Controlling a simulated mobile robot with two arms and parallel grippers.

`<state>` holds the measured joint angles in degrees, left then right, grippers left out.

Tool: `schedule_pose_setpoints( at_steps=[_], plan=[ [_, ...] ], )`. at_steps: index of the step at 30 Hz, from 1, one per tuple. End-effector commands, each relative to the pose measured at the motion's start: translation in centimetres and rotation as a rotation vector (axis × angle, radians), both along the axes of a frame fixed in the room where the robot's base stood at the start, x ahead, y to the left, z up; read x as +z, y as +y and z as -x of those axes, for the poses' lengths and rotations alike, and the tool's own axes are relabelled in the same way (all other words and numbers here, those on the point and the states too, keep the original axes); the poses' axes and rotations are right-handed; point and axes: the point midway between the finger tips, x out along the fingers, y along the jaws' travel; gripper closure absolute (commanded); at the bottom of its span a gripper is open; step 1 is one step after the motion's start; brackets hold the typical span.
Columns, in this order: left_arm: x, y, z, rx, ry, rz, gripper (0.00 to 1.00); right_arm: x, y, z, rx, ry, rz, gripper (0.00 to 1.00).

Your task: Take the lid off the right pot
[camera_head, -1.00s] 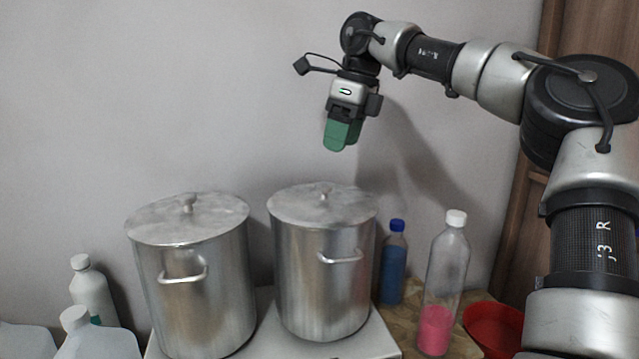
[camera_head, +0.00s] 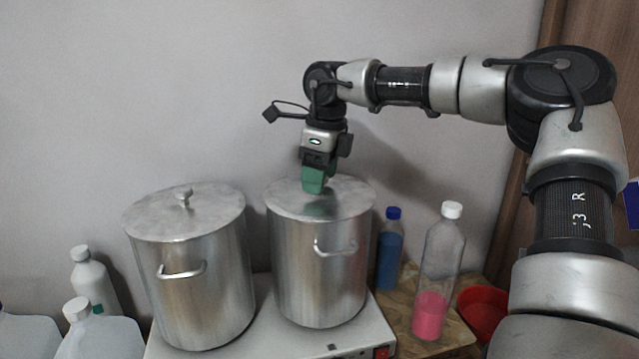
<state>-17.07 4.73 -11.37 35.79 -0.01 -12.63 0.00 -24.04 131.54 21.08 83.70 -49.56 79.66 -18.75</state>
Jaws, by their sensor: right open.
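The right pot (camera_head: 318,275) is a tall silver metal pot with a side handle. Its flat round lid (camera_head: 349,196) lies on top of it. My right gripper (camera_head: 314,188) points down with its green fingers at the middle of this lid. The fingers hide the lid's knob. The gripper is open; whether the fingers touch the knob or lid cannot be told. The left pot (camera_head: 195,295) stands beside it with its own lid (camera_head: 165,216) and knob on. My left gripper is not in view.
Both pots stand on a white hotplate (camera_head: 365,345). To the right are a blue bottle (camera_head: 390,255), a clear bottle with pink liquid (camera_head: 431,313) and a red bowl (camera_head: 482,308). White bottles (camera_head: 93,280) and jugs (camera_head: 100,338) stand at left. A wall is behind.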

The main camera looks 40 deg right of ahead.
Motion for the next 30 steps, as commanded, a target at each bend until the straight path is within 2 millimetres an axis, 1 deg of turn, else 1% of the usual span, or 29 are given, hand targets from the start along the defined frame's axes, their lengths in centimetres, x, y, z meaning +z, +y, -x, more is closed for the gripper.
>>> schedule_pose_setpoints(
  at_steps=[3,8,9,11,15,20,21,30],
  plan=[
    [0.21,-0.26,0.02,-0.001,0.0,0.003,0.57,-0.52,0.03,-0.04,0.0,-0.001,0.0,0.36],
    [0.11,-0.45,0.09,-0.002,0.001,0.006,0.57,-0.57,0.02,-0.04,0.0,-0.001,0.0,0.36],
    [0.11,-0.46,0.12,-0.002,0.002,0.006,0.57,-0.57,0.02,-0.04,0.0,-0.001,0.0,0.39],
    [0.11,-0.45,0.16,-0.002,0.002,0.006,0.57,-0.55,0.03,-0.05,0.0,-0.001,0.0,0.48],
    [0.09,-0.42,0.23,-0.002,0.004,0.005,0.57,-0.53,0.03,-0.05,0.0,-0.001,0.0,0.7],
    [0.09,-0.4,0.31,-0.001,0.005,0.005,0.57,-0.51,0.02,-0.05,0.0,-0.001,0.0,0.94],
    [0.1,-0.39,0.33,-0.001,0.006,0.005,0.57,-0.45,0.03,-0.06,0.0,-0.003,0.001,0.95],
    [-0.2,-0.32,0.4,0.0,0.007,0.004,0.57,-0.11,0.03,-0.09,0.0,-0.004,0.001,0.96]
  ],
)
